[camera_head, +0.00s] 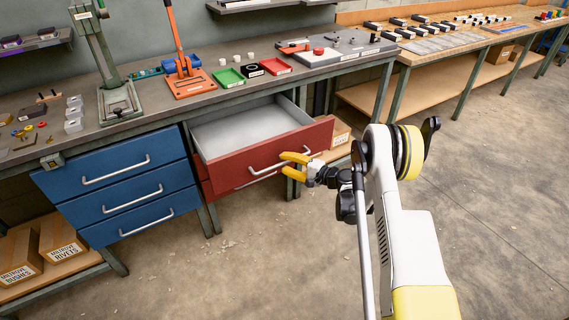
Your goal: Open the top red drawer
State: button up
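The top red drawer (240,156) is pulled well out from under the workbench, and its grey inside (245,125) shows empty. Its silver handle (264,170) runs across the red front. My gripper (283,164) has yellow fingers at the right part of this handle. The fingers are spread apart, one higher and one lower, with a gap between the tips. The fingers partly hide the handle's right end, and I cannot tell whether they touch it. Another red drawer (207,190) lies below, mostly hidden by the open one.
A blue drawer unit (120,185) stands left of the red drawers. The workbench (215,104) above carries a press (112,90), an orange lever tool (184,72) and green and red trays. Cardboard boxes (60,238) sit low at left. The concrete floor at right is clear.

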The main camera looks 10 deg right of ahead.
jog(key=v, duration=1.1)
jog(key=shift+s+d, duration=0.2)
jog(key=s+a+r+n+g+h, duration=0.2)
jog(key=s+a+r, duration=0.2)
jog(key=r, duration=0.5)
jog(key=s+a+r+n+g+h, duration=0.2)
jog(key=s+a+r+n, duration=0.15)
jog(key=r, duration=0.55)
jog(key=s+r+n+h, duration=0.2)
jog(key=s+h, duration=0.1)
jog(key=s, duration=1)
jog(key=s+r+n+h, duration=0.3)
jog(key=s, duration=1)
jog(key=shift+r+g, duration=0.25)
jog(key=shift+g, duration=0.15)
jog(key=shift+a, duration=0.15)
